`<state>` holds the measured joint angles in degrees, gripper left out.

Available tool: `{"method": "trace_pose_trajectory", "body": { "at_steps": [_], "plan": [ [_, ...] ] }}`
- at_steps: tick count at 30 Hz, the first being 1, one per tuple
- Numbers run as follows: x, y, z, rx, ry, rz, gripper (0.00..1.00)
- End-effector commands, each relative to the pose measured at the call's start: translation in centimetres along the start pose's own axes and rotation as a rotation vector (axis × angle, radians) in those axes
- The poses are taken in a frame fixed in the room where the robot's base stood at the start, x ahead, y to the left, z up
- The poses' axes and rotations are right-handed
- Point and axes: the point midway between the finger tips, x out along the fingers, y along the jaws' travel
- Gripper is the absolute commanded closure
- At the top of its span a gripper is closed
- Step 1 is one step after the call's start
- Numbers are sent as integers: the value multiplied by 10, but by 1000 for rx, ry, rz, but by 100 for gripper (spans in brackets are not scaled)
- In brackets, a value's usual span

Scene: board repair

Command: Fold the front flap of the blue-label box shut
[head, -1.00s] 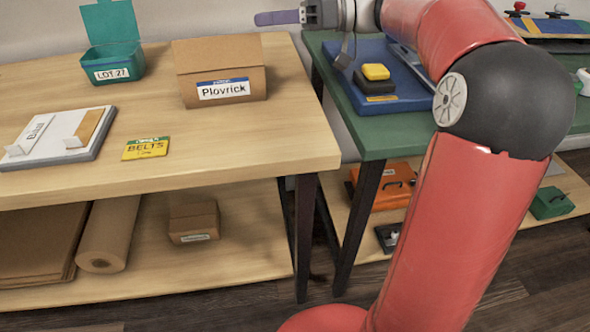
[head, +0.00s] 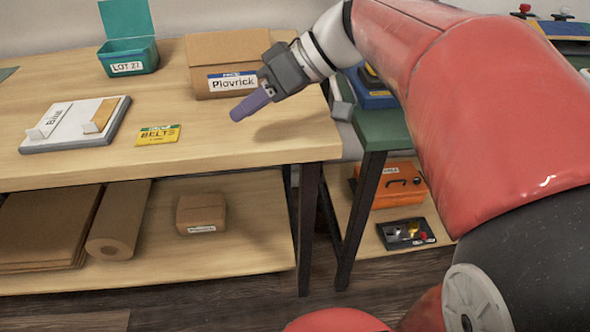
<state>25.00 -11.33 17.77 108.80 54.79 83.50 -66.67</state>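The blue-label box (head: 222,52) is a brown cardboard box on the wooden table, left of my arm. Its front label reads "Plovrick" under a blue strip. My gripper (head: 238,112) has purple fingers and hangs in front of the box's right front side, pointing down and left. It hides the right part of the box front. The fingers look like one bar from here, so I cannot tell whether they are open or shut. I see nothing held. How the box's flaps stand is unclear in this view.
A teal open bin (head: 129,60) stands left of the box. A white tray (head: 75,125) and a yellow BELTS card (head: 158,136) lie at the front left. A smaller brown box (head: 201,213) sits on the lower shelf. Bare tabletop lies in front of the blue-label box.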

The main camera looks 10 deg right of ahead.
Motion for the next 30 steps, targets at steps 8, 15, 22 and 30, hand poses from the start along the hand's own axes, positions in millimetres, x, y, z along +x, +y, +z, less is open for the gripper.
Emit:
{"method": "trace_pose_trajectory", "body": {
  "at_steps": [8, 15, 22, 30],
  "plan": [
    [7, -23, 44, 63, -117, 139, 75],
    [4, -22, 91, 217, -198, 314, 75],
    [-2, -16, 120, 326, -223, 438, 75],
    [-3, -14, 128, 352, -226, 470, 75]
  ]
}}
